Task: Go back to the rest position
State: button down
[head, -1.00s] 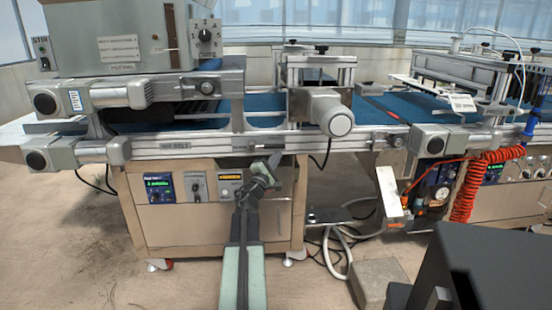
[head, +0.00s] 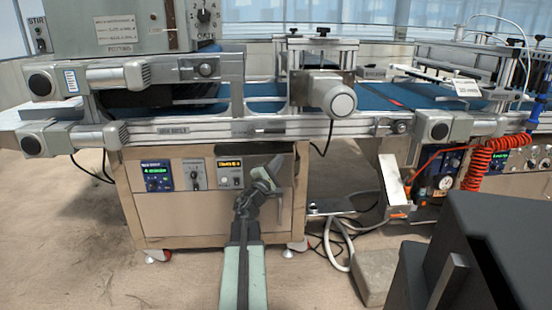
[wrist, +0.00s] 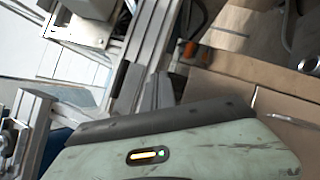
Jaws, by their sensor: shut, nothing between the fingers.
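My gripper (head: 272,168) is at the end of my raised arm, low in the middle of the head view. It is shut and empty, in front of the cabinet's front panel and below the conveyor rail. Whether it touches the panel cannot be told. In the wrist view, the dark gripper fingers (wrist: 157,93) show beyond a pale green housing of mine, with the metal rail close behind them.
The tray seeder's conveyor belt (head: 265,105) runs across the view, with a metal rail (head: 220,134) along its front. A cylindrical motor (head: 333,97) juts out above. A red coiled hose (head: 480,165) hangs at right. A grey block (head: 374,275) and cables lie on the floor. Floor at left is clear.

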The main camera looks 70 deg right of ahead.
jog(key=s+a+f+b, duration=0.2)
jog(key=a+f, duration=0.1)
jog(key=a, duration=0.2)
jog(key=shift+f, duration=0.25)
jog(key=shift+d, duration=0.1)
